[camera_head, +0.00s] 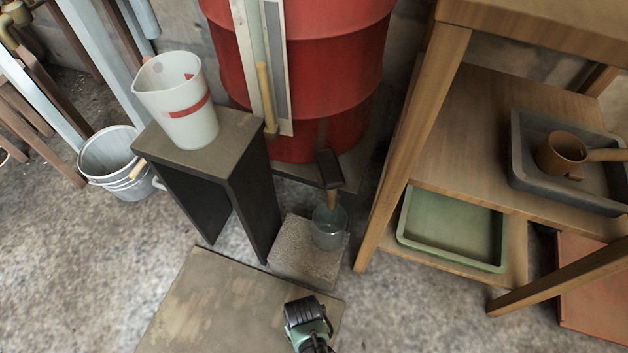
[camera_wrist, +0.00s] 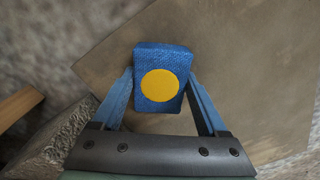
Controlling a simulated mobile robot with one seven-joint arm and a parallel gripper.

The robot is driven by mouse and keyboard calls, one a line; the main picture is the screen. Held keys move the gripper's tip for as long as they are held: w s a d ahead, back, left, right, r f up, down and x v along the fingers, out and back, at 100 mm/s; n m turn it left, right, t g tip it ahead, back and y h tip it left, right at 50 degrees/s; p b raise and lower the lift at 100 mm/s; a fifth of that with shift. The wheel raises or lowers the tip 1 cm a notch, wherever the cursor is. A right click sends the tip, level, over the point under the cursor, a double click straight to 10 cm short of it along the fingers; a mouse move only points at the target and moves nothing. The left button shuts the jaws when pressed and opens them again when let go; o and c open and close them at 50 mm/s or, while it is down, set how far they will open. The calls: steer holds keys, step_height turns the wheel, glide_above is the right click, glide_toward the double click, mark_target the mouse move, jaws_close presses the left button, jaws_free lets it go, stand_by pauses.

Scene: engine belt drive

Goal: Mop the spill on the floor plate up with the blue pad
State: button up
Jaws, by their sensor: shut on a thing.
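My gripper (camera_wrist: 161,82) is shut on the blue pad (camera_wrist: 163,56), which has a yellow disc on its near face. The two blue fingers press on its left and right sides. In the wrist view the pad is in front of the brown-grey floor plate (camera_wrist: 255,75); I cannot tell whether it touches it. In the head view the floor plate (camera_head: 225,295) lies at the bottom centre, with my arm over its right part hiding the pad. The plate shows blotchy lighter and darker patches; I cannot tell which is the spill.
A stone block (camera_head: 300,258) bearing a clear beaker (camera_head: 328,230) stands just beyond the plate. Beside it are a dark stand (camera_head: 250,165) with a white jug (camera_head: 178,100) and a red drum (camera_head: 300,70). A wooden shelf (camera_head: 460,150) is at right; bare floor (camera_head: 100,260) lies left.

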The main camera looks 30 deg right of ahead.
step_height(320, 180, up, 8)
steer(key=p, duration=0.6)
steer(key=shift+f, duration=0.1)
steer(key=shift+f, duration=0.1)
